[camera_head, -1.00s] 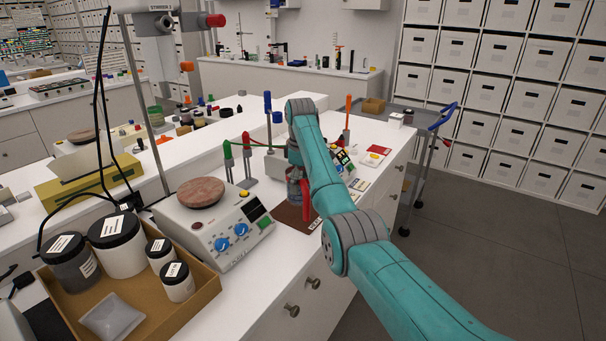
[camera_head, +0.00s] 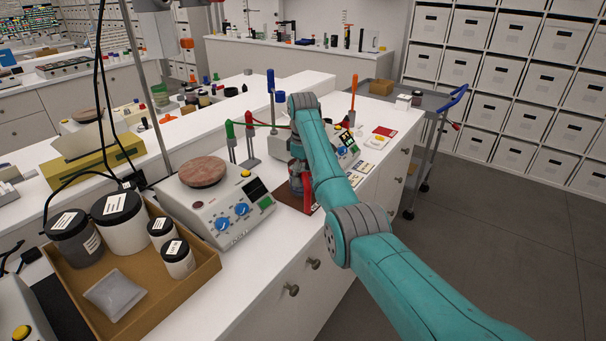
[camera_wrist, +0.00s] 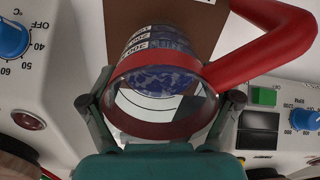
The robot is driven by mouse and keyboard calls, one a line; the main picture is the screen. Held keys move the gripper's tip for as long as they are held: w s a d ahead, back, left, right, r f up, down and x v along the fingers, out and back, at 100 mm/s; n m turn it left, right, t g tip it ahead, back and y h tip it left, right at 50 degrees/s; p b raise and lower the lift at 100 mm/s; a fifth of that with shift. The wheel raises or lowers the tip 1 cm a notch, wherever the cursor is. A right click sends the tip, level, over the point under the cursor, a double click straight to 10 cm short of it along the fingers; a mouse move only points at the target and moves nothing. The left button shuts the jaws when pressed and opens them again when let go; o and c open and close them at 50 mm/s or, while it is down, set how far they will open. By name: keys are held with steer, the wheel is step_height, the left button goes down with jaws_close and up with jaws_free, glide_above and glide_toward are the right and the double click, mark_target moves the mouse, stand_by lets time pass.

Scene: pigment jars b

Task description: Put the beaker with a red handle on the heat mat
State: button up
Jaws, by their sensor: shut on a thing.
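The beaker is clear glass with a red band at the rim and a red handle (camera_wrist: 270,42). In the wrist view the beaker (camera_wrist: 160,78) has blue-and-white contents and white volume labels. My gripper (camera_wrist: 160,100) is shut on it, one finger on each side. The brown heat mat (camera_wrist: 125,18) lies behind the beaker in that view. In the head view the mat (camera_head: 288,197) lies on the bench between two devices, and the beaker (camera_head: 295,180) shows over it, partly hidden by my arm. I cannot tell whether its base touches the mat.
A hotplate device (camera_head: 225,205) stands left of the mat, and another device (camera_head: 347,150) stands to its right. Clamps with green and red tops (camera_head: 240,140) stand behind. A cardboard tray (camera_head: 200,270) with jars is at front left.

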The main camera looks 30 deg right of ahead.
steer(key=shift+f, duration=0.55)
stand_by(0.4)
steer(key=o, duration=1.5)
step_height(320, 180, up, 8)
steer(key=shift+f, duration=0.25)
